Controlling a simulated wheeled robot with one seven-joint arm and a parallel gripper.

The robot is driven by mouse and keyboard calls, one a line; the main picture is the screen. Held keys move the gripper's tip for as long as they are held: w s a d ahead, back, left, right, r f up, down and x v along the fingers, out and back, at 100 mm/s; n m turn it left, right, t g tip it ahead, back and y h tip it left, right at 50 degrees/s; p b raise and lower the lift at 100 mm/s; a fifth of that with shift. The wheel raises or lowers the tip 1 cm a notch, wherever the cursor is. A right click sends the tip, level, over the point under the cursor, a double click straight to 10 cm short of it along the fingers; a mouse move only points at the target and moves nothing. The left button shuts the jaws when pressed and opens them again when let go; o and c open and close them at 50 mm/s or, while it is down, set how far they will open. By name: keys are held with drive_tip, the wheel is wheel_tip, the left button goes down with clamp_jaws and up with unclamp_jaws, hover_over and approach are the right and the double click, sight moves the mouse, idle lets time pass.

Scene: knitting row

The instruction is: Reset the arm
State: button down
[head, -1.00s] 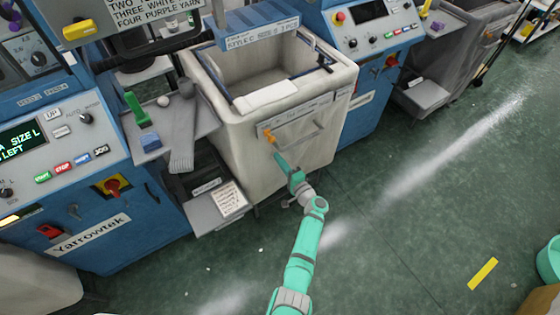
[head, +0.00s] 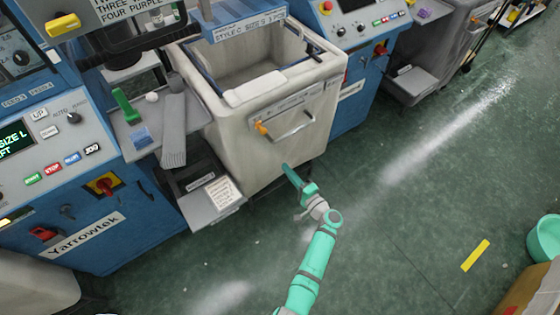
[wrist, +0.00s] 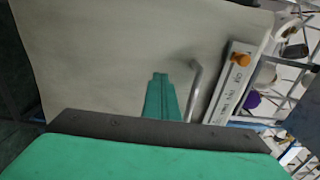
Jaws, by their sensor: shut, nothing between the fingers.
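My arm is teal and reaches up from the bottom of the head view. My gripper (head: 286,168) is at its far end, in front of the lower front wall of a cream fabric bin (head: 230,145). In the wrist view my gripper (wrist: 161,78) points at the same bin wall (wrist: 100,60), with its teal fingers together and nothing held. The bin's metal handle (head: 294,128) is above and apart from the gripper in the head view. It also shows beside the fingers in the wrist view (wrist: 193,90). An orange knob (head: 262,128) sits at the handle's left.
A blue knitting machine (head: 85,225) stands at the left, with a grey shelf (head: 212,203) beside the bin. Another blue machine (head: 355,95) stands behind right. A teal tub (head: 545,240) and a cardboard box (head: 530,290) are at the right.

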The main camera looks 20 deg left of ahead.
drive_tip(key=shift+v, duration=1.45)
drive_tip(key=s+d+f+h, duration=0.3)
drive_tip(key=s+f+h, duration=0.2)
drive_tip(key=s+f, duration=0.65)
drive_tip(key=s+d+n+g+h, duration=0.1)
drive_tip(key=s+d+h, duration=0.2)
drive_tip(key=s, duration=0.4)
drive_tip(key=s+d+h, duration=0.2)
drive_tip(key=s+d, duration=0.1)
drive_tip(key=s, duration=0.4)
drive_tip(key=s+d+r+n+t+h, duration=0.2)
drive_tip(key=s+d+r+n+h, duration=0.15)
drive_tip(key=s+r, duration=0.7)
drive_tip(key=s+r+n+t, duration=0.1)
drive_tip(key=s+r, duration=0.1)
drive_tip(key=r, duration=0.7)
drive_tip(key=s+r+n+t, duration=0.2)
drive_tip(key=s+r, duration=0.1)
drive_tip(key=r, duration=0.7)
drive_tip(key=shift+a+r+h, duration=0.2)
drive_tip(key=shift+a+h, duration=0.15)
drive_tip(key=shift+a, duration=0.1)
